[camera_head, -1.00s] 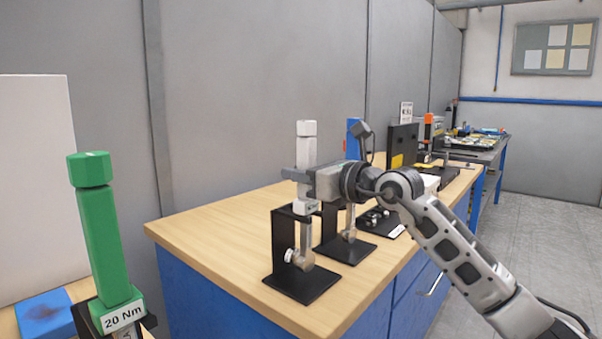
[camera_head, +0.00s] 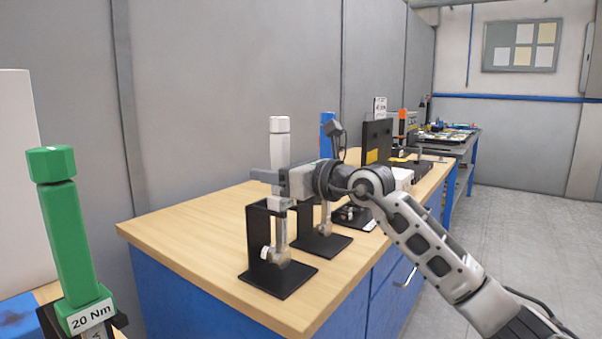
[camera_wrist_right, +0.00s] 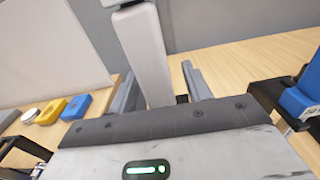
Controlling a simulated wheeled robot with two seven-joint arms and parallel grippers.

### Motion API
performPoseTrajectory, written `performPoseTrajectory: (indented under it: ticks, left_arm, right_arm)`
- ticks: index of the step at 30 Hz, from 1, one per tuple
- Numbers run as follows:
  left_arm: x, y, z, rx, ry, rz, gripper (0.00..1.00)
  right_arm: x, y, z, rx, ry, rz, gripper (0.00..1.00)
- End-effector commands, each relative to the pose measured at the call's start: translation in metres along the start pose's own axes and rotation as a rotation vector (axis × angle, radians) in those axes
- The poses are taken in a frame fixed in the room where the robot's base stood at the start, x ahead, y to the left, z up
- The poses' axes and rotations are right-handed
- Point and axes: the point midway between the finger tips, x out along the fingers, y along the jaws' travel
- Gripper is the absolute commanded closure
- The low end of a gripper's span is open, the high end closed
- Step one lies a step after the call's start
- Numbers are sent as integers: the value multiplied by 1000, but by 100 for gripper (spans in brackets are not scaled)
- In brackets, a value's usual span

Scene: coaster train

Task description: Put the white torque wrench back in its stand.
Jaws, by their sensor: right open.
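The white torque wrench (camera_head: 279,143) stands upright in a black stand (camera_head: 259,225) near the front of the wooden bench. Its metal shaft and head reach down to the stand's base. My right gripper (camera_head: 268,176) is level with the lower part of the white handle, with its jaws open. In the right wrist view the white handle (camera_wrist_right: 147,50) rises between the two spread fingers (camera_wrist_right: 158,88). A gap shows on the right side of the handle; contact on the left side is unclear. My left gripper is not in view.
A blue wrench (camera_head: 327,125) stands in a second black stand (camera_head: 326,243) just behind, close to my right gripper. An orange-topped wrench (camera_head: 402,122) is further back. A green wrench (camera_head: 70,240) marked 20 Nm stands at the left. The bench's left part (camera_head: 190,225) is clear.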

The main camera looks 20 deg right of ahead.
Motion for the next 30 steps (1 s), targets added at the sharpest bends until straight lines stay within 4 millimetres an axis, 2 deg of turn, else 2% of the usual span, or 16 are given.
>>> performPoseTrajectory:
  ticks: [2, 15, 19, 24, 30]
  left_arm:
    - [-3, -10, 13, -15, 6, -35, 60]
    - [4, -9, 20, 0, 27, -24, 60]
    - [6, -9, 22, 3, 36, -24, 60]
    - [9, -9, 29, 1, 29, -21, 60]
    - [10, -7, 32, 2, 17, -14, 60]
  right_arm:
    - [-1, 0, 1, -1, -3, 0, 51]
    - [-106, -1, -2, -7, -5, -4, 51]
    - [-132, 0, -2, -6, -6, -3, 51]
    - [-153, -1, 0, -3, -9, -2, 51]
    - [-160, 1, 3, -3, -10, 1, 51]
